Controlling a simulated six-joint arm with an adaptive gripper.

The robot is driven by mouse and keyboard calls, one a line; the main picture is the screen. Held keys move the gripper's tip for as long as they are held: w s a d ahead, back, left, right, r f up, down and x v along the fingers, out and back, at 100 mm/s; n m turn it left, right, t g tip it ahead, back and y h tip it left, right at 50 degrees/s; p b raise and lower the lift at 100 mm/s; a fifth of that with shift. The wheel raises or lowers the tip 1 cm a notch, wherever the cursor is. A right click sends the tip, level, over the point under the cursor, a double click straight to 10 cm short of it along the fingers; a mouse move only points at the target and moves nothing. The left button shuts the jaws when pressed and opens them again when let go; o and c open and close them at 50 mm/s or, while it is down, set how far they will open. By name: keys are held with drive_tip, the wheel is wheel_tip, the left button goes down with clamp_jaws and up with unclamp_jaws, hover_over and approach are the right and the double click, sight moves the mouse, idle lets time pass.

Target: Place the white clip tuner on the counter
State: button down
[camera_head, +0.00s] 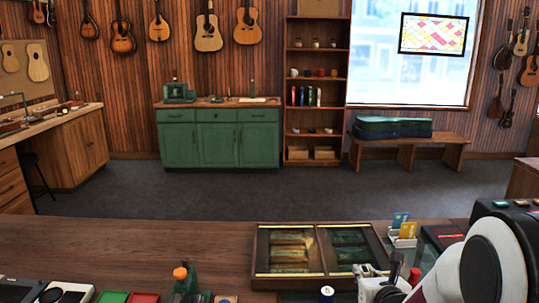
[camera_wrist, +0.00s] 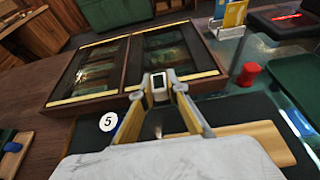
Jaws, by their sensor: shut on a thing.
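The white clip tuner (camera_wrist: 158,84), with a small dark screen, is between the fingertips of my gripper (camera_wrist: 160,94) in the wrist view. The gripper is shut on it and holds it near the front edge of the display case. In the head view my gripper (camera_head: 376,284) is at the lower right, and a whitish part by its tip may be the tuner. The gap under the tuner cannot be judged. The brown wooden counter (camera_head: 130,242) runs across the foreground, with bare wood left of the case.
A glass-topped display case (camera_head: 320,262) lies just beyond my gripper. A card holder (camera_head: 403,238) stands to its right, with a small red object (camera_wrist: 247,74) nearby.

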drive_tip(key=s+d+r+m+g+h, duration=0.1)
drive_tip(key=s+d+r+m+h, duration=0.3)
drive_tip(key=s+d, duration=0.7)
drive_tip(key=s+d+r+m+g+h, duration=0.2)
drive_tip(key=s+d+r+m+h, duration=0.2)
drive_tip(key=s+d+r, duration=0.3)
drive_tip(key=shift+s+d+r+h, duration=0.3)
drive_tip(key=shift+s+d, duration=2.3)
drive_tip(key=shift+d, duration=1)
